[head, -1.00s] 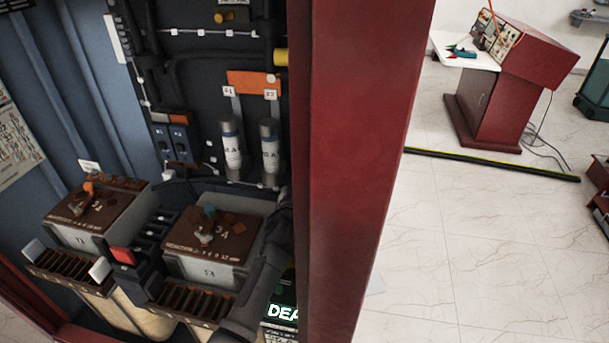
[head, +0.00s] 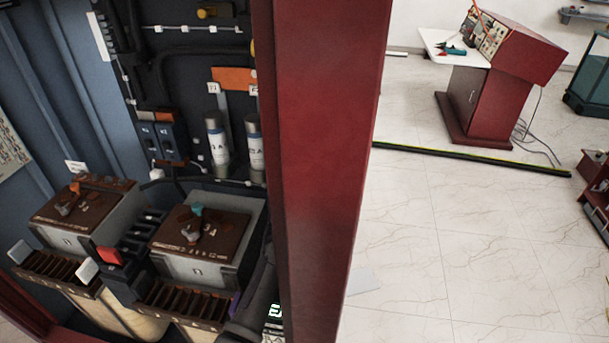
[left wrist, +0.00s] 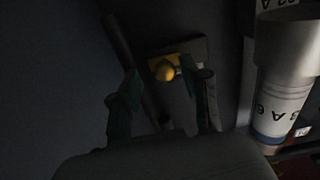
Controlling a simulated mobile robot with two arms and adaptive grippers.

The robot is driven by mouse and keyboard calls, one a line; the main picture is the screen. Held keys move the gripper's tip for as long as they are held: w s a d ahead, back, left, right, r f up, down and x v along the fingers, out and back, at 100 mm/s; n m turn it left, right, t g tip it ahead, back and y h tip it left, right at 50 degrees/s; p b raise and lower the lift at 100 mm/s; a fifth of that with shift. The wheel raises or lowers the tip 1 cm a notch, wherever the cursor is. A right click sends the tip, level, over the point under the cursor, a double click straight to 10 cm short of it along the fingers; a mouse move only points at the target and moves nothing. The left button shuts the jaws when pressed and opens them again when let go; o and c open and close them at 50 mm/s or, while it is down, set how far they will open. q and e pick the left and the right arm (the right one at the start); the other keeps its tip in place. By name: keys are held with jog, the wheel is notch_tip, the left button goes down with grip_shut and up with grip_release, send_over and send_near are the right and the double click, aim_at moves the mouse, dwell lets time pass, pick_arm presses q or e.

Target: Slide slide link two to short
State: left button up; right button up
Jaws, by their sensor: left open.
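My left gripper (left wrist: 163,100) shows in the left wrist view, its two dark green fingers spread apart with nothing clearly held between them. A brass-yellow round knob (left wrist: 166,71) on a grey plate lies beyond the gap between the fingers. The left gripper cannot be made out in the head view. My right gripper is in neither view. Small dark blue blocks (head: 164,139) are mounted on the cabinet's back panel in the head view. I cannot tell which part is slide link two, nor its position.
Two brown-topped boxes (head: 88,212) stand low in the cabinet. White labelled cylinders (head: 255,150) stand behind them; one also shows in the left wrist view (left wrist: 283,100). A red cabinet post (head: 320,160) divides the cabinet from open tiled floor (head: 430,260). A red console (head: 485,95) stands farther back.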

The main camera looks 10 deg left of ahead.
pick_arm(q)
jog(key=s, duration=1.2)
jog(key=shift+d, duration=0.1)
